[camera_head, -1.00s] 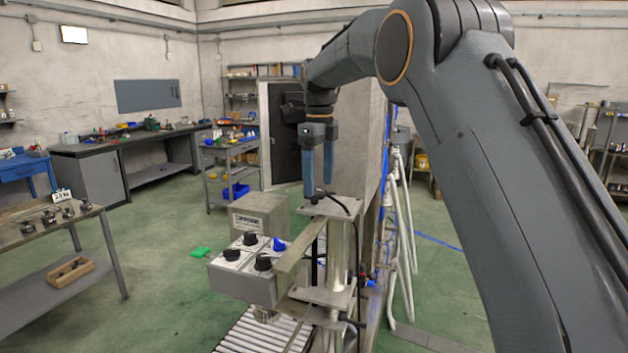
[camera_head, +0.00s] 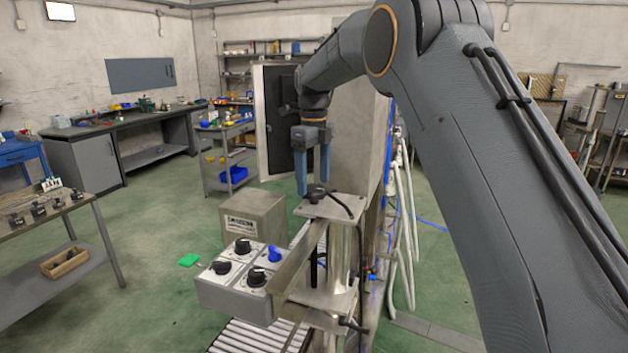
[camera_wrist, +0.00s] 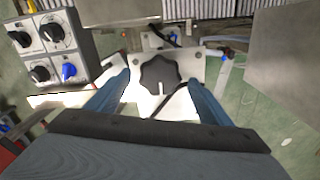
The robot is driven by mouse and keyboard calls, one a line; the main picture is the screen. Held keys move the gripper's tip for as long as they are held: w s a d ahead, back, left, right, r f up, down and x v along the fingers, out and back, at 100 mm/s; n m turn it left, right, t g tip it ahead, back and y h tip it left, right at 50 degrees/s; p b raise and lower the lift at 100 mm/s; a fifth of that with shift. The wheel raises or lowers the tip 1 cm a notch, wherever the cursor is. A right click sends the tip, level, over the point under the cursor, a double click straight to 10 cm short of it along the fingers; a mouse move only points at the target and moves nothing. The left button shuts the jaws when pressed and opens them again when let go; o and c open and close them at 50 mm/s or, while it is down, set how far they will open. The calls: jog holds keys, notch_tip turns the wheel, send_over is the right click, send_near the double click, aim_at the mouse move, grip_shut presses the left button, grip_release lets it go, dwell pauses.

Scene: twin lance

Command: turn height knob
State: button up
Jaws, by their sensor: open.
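The height knob, a black lobed knob with a white mark (camera_wrist: 159,74), sits on a metal plate (camera_wrist: 205,70) in the wrist view. In the head view the knob (camera_head: 318,192) is on the plate atop a metal post. My gripper (camera_head: 314,192) points down over it with its blue fingers apart. In the wrist view my gripper (camera_wrist: 160,82) has one finger on each side of the knob, with gaps visible. I cannot tell whether the fingertips are level with the knob.
A grey control box (camera_head: 232,294) with black knobs and one blue knob is left of the post, beside a roller conveyor (camera_head: 250,338). A metal box (camera_head: 252,218) stands behind it. A black cable (camera_head: 345,205) runs near the knob. White hoses (camera_head: 405,240) hang at right.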

jog(key=shift+f+p, duration=0.3)
jog(key=shift+f, duration=0.8)
jog(key=c, duration=1.1)
